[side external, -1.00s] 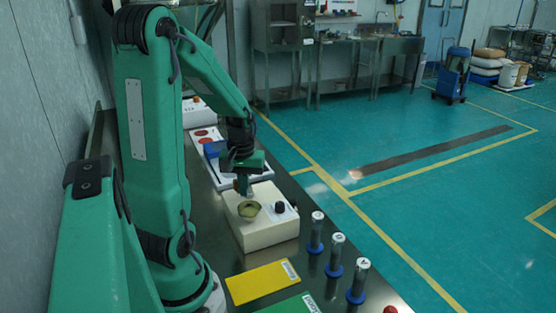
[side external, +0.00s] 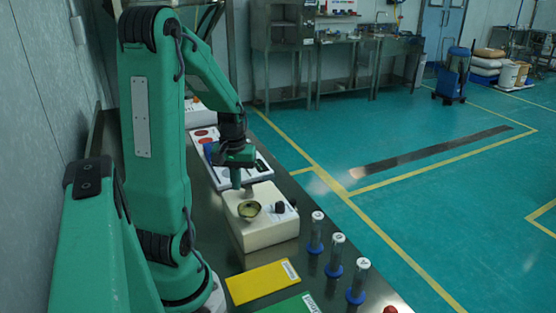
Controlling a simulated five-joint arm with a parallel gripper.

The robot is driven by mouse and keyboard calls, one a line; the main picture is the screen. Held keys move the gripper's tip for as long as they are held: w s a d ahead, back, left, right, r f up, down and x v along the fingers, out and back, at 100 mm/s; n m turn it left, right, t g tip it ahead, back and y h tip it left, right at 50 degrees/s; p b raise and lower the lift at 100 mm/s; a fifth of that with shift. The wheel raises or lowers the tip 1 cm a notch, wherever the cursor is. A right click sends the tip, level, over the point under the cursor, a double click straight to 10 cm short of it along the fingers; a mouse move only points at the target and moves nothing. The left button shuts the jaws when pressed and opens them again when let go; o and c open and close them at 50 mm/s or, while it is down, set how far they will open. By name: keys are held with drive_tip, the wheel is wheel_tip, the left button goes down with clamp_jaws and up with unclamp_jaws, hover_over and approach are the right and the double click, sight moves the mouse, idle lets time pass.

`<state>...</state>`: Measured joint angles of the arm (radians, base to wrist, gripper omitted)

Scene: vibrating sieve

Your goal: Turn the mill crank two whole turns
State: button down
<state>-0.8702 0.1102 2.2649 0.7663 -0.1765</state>
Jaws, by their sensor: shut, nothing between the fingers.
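A cream box (side external: 266,236) stands on the dark bench in the side external view. A brass-coloured bowl (side external: 249,214) sits in its top, and a black knob (side external: 279,207) stands to the right of the bowl. This box looks like the mill, but I cannot clearly make out a crank arm on it. My gripper (side external: 236,186) points down near the far left edge of the box, behind the bowl. It is shut and empty. I cannot tell whether its tips touch the box.
Behind the box lies a white tray (side external: 260,174) with a blue item (side external: 209,150) and red discs (side external: 203,133). Several blue-footed cylinders (side external: 335,255) stand to the right. A yellow plate (side external: 262,282) and a green plate (side external: 291,304) lie in front.

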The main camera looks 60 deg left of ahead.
drive_tip(key=shift+w, duration=0.1)
idle(0.3)
drive_tip(key=shift+w+a, duration=0.45)
drive_tip(key=shift+w, duration=0.05)
drive_tip(key=c, duration=1.6)
unclamp_jaws()
drive_tip(key=shift+r, duration=0.35)
drive_tip(key=o, duration=0.4)
drive_tip(key=shift+r, duration=0.6)
drive_tip(key=shift+c, duration=0.2)
drive_tip(key=shift+r, duration=2.55)
